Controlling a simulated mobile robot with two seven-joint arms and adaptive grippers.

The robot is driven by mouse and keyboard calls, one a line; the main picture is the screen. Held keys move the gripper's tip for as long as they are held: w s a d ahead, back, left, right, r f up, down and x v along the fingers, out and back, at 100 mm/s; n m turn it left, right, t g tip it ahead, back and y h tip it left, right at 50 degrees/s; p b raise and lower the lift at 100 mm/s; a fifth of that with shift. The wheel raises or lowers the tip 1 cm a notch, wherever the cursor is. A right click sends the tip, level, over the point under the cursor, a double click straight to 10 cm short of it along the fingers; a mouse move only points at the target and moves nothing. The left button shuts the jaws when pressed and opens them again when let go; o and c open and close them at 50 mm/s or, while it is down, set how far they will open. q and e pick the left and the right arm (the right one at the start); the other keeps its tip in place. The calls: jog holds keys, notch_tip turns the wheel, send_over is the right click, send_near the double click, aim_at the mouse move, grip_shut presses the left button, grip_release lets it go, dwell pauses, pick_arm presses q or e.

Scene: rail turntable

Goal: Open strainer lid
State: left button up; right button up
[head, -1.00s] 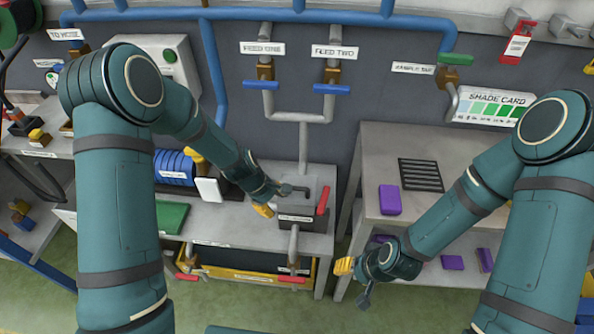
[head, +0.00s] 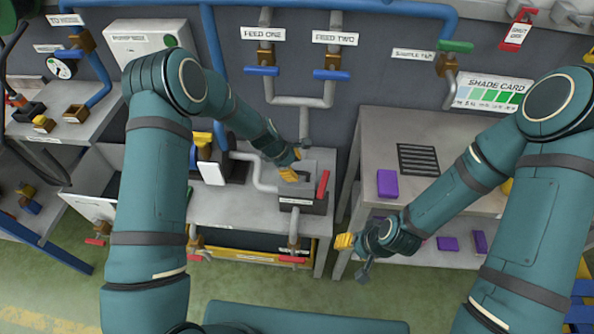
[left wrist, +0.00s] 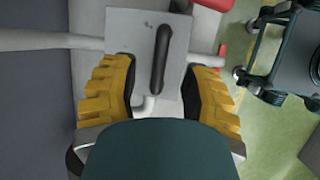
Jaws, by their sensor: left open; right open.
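The strainer (head: 303,200) is a dark grey box with a light grey lid on the low grey bench in the head view. In the left wrist view its lid (left wrist: 127,35) is a flat pale plate with a dark bar handle (left wrist: 160,55). My left gripper (head: 290,165) is open over the strainer, covering part of the lid. In the left wrist view its two yellow fingers (left wrist: 158,80) stand on either side of the handle; I cannot tell the height gap. My right gripper (head: 352,255) is open and empty, in front of the right-hand table.
A red lever (head: 322,184) stands at the strainer's right side. Grey pipes run into the strainer from the left and below. The right-hand table (head: 365,150) holds a purple block (head: 387,183) and a dark grate (head: 418,159). Feed valves (head: 262,71) hang on the wall behind.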

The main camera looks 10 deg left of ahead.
aim_at(298, 173)
pick_arm(q)
jog(key=shift+x, duration=1.45)
grip_shut()
